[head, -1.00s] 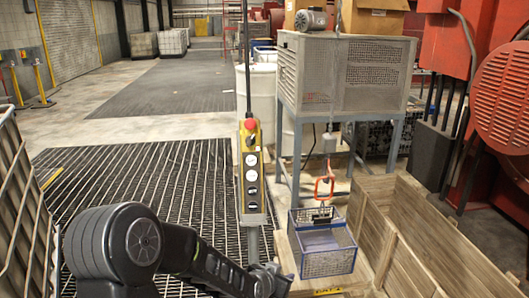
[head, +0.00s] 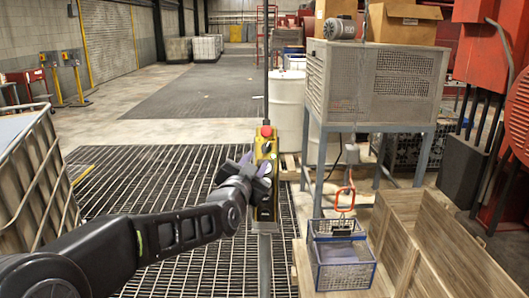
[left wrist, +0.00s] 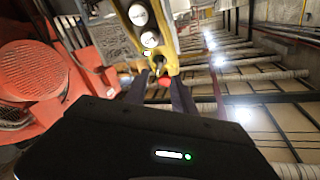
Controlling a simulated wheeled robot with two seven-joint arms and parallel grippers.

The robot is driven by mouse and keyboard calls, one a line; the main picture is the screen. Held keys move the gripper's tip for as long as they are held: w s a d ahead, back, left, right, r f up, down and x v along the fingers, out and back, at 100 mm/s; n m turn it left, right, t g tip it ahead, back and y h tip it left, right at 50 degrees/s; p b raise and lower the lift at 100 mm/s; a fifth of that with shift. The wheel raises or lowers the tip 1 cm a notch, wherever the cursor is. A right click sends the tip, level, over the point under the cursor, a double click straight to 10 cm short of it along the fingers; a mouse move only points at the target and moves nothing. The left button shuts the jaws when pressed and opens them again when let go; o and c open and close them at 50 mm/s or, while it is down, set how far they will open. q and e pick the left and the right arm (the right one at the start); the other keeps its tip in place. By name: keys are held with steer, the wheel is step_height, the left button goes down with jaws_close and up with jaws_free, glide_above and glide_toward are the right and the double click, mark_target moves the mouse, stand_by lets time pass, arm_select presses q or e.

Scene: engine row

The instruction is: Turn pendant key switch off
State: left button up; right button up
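My right gripper is out of view.
A metal cage machine (head: 375,85) on blue legs stands right of the pendant. A wire basket (head: 343,277) and a wooden crate (head: 425,245) are at lower right. A wire-framed container (head: 40,170) is at left. Floor grating (head: 130,180) lies around the pendant.

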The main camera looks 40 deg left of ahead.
mark_target(265, 150)
arm_select(q)
steer(key=p+x, duration=0.3)
steer(key=x, duration=0.4)
steer(key=shift+w+a, duration=0.1)
steer(key=shift+w, duration=0.3)
steer(key=shift+c, duration=0.3)
jaws_close()
